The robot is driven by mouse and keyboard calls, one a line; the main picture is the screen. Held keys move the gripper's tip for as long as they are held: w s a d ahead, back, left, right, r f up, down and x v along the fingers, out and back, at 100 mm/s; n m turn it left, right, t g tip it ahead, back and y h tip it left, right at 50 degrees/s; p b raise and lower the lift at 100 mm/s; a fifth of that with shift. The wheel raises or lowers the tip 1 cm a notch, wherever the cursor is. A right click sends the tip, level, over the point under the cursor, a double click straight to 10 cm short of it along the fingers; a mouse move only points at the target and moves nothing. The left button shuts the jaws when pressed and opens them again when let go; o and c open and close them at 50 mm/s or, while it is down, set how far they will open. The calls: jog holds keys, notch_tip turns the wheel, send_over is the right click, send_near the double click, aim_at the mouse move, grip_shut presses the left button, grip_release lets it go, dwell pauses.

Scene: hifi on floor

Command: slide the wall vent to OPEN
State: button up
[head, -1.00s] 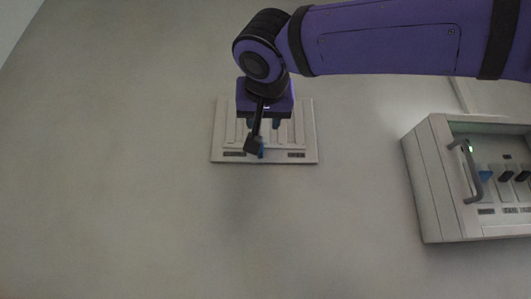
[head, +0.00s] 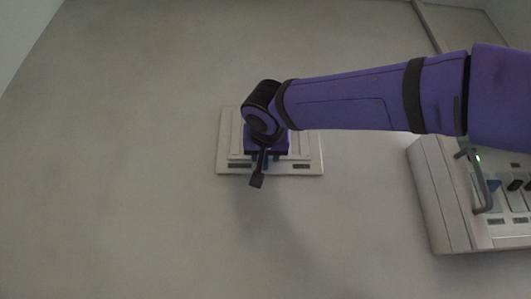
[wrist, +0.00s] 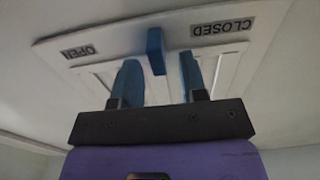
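The wall vent (head: 228,142) is a pale slatted panel on the wall, partly hidden by my gripper and wrist in the head view. In the wrist view the vent (wrist: 103,40) shows upside-down labels, OPEN (wrist: 78,52) at left and CLOSED (wrist: 222,28) at right. A blue slider tab (wrist: 156,50) stands out between the labels, roughly midway. My gripper (wrist: 159,60) is open, its two blue fingers apart. The tab appears between the fingertips, touching neither visibly; how deep the fingers reach around it is unclear. In the head view my gripper (head: 264,160) is in front of the vent's lower part.
A pale box (head: 440,195) with a grey handle (head: 473,180), switches and a small green light is mounted at right. The wall (head: 130,150) left of and below the vent is bare.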

grip_shut()
jog(key=d, duration=0.2)
jog(key=shift+d, duration=0.35)
grip_release()
jog(key=shift+d, duration=0.15)
jog(key=shift+s, duration=0.1)
